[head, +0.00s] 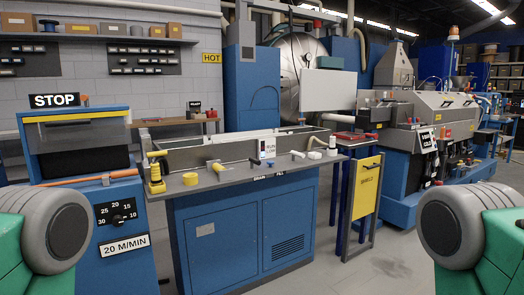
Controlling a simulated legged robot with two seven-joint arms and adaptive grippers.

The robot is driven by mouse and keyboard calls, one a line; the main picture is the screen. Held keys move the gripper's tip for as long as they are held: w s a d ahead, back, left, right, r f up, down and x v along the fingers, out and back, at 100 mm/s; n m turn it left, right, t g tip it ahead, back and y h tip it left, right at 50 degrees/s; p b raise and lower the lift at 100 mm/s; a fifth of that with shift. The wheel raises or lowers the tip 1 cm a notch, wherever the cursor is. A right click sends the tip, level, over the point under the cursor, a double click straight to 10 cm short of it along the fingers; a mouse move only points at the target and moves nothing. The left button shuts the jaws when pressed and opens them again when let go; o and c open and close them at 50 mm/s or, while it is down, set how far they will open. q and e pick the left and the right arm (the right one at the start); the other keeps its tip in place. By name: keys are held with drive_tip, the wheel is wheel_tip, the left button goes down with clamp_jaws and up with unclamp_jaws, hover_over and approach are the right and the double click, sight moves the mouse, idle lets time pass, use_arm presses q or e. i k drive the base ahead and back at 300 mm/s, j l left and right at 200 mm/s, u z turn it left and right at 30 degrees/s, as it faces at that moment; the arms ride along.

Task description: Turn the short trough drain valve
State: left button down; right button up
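A shallow grey trough (215,152) sits on top of a blue cabinet (220,240) in the middle of the head view. Small "DRAIN" (260,178) and "FILL" (281,174) labels are on the cabinet's front edge. Only rounded grey and green parts of my arms show at the lower corners; both grippers are out of view.
A yellow tape roll (190,179) and a yellow-black tool (155,172) are on the cabinet top's left. A blue "STOP" machine (75,150) with a speed dial (117,218) stands left. A yellow panel (367,185) stands right. Grey floor (350,270) is open at front right.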

sight(253, 160)
drive_tip(key=i+z, duration=0.35)
drive_tip(key=i, duration=0.6)
drive_tip(key=i+j+z, duration=0.15)
drive_tip(key=i+z, duration=0.15)
drive_tip(key=i, duration=0.7)
